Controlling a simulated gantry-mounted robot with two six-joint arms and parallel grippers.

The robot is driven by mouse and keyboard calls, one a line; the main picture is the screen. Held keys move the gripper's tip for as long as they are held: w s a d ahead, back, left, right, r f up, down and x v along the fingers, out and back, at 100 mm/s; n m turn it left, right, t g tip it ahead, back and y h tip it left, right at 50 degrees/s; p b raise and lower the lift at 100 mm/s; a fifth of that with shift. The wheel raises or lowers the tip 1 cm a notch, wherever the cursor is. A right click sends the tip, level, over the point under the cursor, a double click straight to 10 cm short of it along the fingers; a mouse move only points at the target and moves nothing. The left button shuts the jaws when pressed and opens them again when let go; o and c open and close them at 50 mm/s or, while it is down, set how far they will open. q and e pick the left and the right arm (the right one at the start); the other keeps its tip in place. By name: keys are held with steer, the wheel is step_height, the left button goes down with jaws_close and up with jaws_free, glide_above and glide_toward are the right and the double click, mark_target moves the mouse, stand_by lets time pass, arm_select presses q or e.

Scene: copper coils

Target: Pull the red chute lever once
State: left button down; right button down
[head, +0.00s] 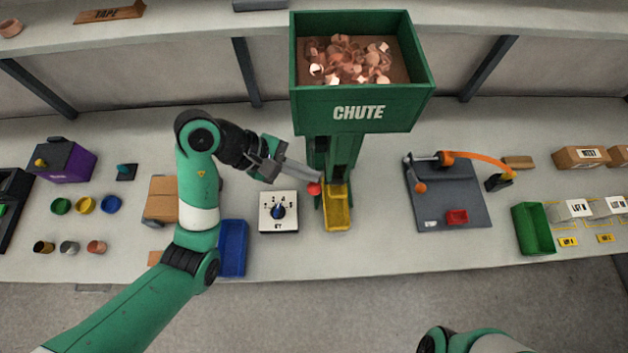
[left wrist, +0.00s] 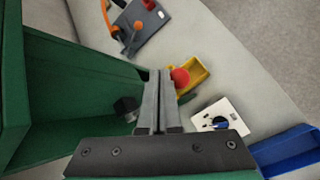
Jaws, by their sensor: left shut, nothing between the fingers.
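The green chute (head: 358,113) stands at the back middle of the bench, its hopper full of copper coils. The red lever knob (head: 314,189) is at the chute's lower left side, beside the yellow tray (head: 338,210). My left gripper (head: 318,178) is shut and empty, its fingertips right by the red knob. In the left wrist view the knob (left wrist: 180,77) shows just right of the shut fingertips (left wrist: 160,72); I cannot tell whether they touch. The lever's arm is mostly hidden. My right gripper is out of the head view; only part of my right arm shows at the bottom.
A white box with a blue dial (head: 278,212) sits left of the yellow tray, with a blue bin (head: 232,248) beyond it. A dark board with an orange arm (head: 448,205) lies to the right. The bench front below the tray is clear.

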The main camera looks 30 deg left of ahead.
mark_target(308, 186)
arm_select(q)
steer(key=shift+f+b, duration=0.35)
steer(key=shift+f, duration=0.1)
steer(key=shift+s+d+f+b, duration=0.1)
steer(key=shift+f+b, duration=0.75)
steer(key=shift+f, duration=0.25)
steer(key=shift+s+d+f+b, duration=0.1)
steer(key=shift+f+b, duration=0.7)
steer(key=shift+f, duration=0.3)
stand_by(1.9)
steer(key=shift+r, duration=0.1)
stand_by(0.4)
steer(key=shift+w+a+r+p, duration=0.1)
steer(key=shift+r+p, duration=0.95)
steer(key=shift+r, duration=0.25)
steer(key=shift+w+a+r+p, duration=0.1)
steer(key=shift+r+p, duration=0.9)
steer(key=shift+r, duration=0.25)
steer(key=r+p, duration=0.3)
steer(key=r, duration=0.2)
steer(key=shift+w+a+p, duration=0.1)
steer(key=shift+w+p, duration=0.1)
steer(key=shift+p, duration=0.2)
